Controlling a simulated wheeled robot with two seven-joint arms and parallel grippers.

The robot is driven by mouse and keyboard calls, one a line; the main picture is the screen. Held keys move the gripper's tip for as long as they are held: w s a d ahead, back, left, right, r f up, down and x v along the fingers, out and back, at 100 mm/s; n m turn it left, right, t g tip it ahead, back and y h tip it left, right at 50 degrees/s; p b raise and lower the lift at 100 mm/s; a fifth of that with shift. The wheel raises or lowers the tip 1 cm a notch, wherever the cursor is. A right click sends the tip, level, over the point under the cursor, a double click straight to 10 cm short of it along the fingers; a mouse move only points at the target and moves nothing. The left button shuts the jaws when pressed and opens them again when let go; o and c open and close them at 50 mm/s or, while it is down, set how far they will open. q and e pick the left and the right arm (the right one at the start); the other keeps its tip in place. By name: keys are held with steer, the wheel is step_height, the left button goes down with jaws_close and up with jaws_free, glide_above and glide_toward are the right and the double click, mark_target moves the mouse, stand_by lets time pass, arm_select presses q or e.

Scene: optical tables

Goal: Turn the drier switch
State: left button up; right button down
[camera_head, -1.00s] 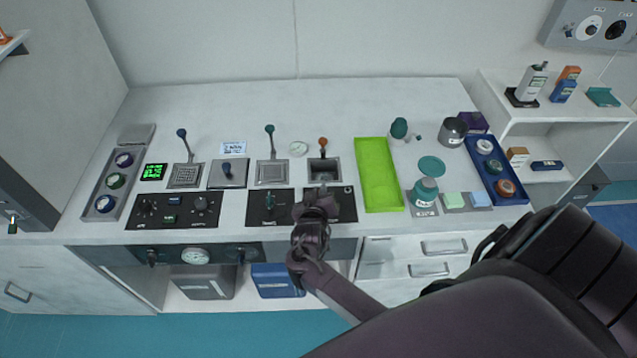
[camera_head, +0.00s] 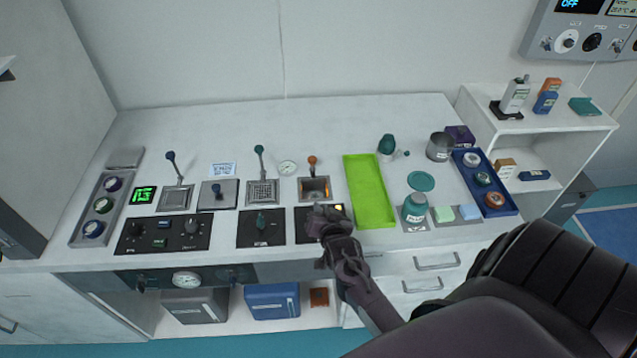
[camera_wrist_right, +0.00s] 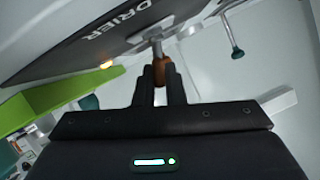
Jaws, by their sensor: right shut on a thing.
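The drier switch (camera_wrist_right: 158,72) has an orange-brown knob on a metal stem, on the black panel (camera_wrist_right: 75,45) marked DRIER in the right wrist view. My right gripper (camera_wrist_right: 158,82) is shut on this knob, one finger on each side. In the head view the right gripper (camera_head: 325,213) is over the front of the drier panel (camera_head: 303,232) and hides the switch. A small orange lamp (camera_wrist_right: 106,65) on the panel is lit. The square well (camera_head: 314,189) behind the panel glows orange inside. My left gripper is not in view.
A black panel with a green knob (camera_head: 261,222) is close on the left. A lime-green tray (camera_head: 370,190) lies on the right, with a green-topped jar (camera_head: 414,208) beyond it.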

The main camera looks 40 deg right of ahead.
steer(key=shift+s+d+f+m+t+y, duration=0.1)
steer(key=shift+s+d+m+t+y, duration=0.15)
steer(key=shift+m, duration=0.35)
steer(key=shift+w, duration=0.1)
steer(key=c, duration=1.5)
jaws_free()
steer(key=b+v, duration=0.2)
steer(key=v, duration=0.5)
steer(key=shift+f, duration=0.15)
steer(key=shift+s+a+r, duration=0.1)
steer(key=shift+s+r, duration=0.15)
steer(key=shift+s, duration=0.15)
